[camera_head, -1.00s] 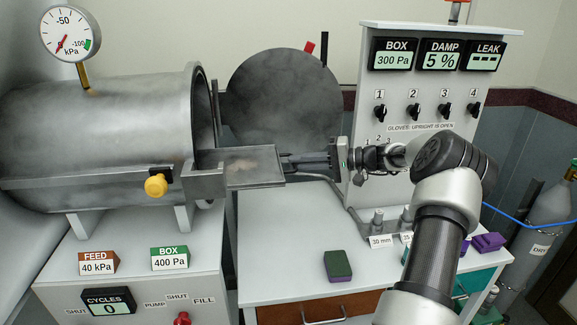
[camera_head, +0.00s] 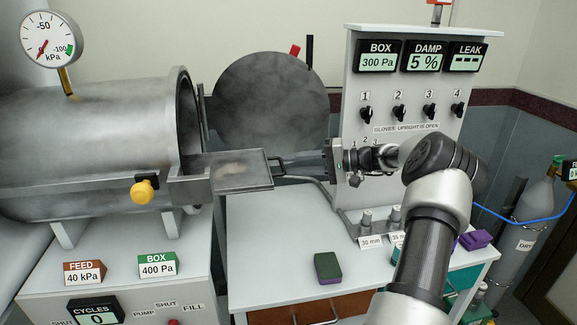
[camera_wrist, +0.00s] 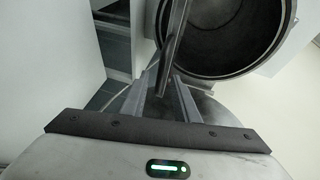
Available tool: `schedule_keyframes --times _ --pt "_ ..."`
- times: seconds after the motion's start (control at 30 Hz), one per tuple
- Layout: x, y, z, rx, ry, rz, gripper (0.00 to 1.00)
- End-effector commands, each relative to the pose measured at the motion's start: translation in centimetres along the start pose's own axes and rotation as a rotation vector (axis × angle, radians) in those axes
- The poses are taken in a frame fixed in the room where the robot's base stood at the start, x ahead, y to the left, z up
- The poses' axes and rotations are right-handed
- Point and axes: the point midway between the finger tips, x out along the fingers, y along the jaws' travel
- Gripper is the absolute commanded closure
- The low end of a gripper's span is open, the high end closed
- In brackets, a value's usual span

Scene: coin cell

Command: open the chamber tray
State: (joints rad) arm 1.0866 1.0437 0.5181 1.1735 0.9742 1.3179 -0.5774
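The chamber tray (camera_head: 235,184) is a flat grey metal tray. It extends out of the round mouth of the horizontal metal chamber (camera_head: 90,140), with a small handle (camera_head: 279,166) at its right end. A pale smudge shows on its floor. My gripper (camera_head: 289,161) is level with the tray, its fingers pointing left toward the handle. In the wrist view, the two fingers (camera_wrist: 166,74) are apart, and the tray (camera_wrist: 176,30) runs edge-on beyond and between them. Whether the fingertips touch the handle cannot be told.
The round chamber door (camera_head: 270,105) stands swung open behind the tray. A yellow knob (camera_head: 143,191) is on the chamber front. The valve panel (camera_head: 410,150) rises behind my arm. A green-topped block (camera_head: 327,268) lies on the white bench (camera_head: 260,250).

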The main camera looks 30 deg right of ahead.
Motion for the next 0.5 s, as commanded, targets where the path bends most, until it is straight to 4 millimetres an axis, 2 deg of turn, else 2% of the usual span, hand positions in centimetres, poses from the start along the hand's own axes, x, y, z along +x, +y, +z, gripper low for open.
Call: schedule_keyframes --times 0.3,0.5 --pt "-7.9 0.1 -0.1 -0.001 0.005 0.001 0.72" --pt "-12.2 0.1 0.0 0.000 0.003 0.001 0.72"
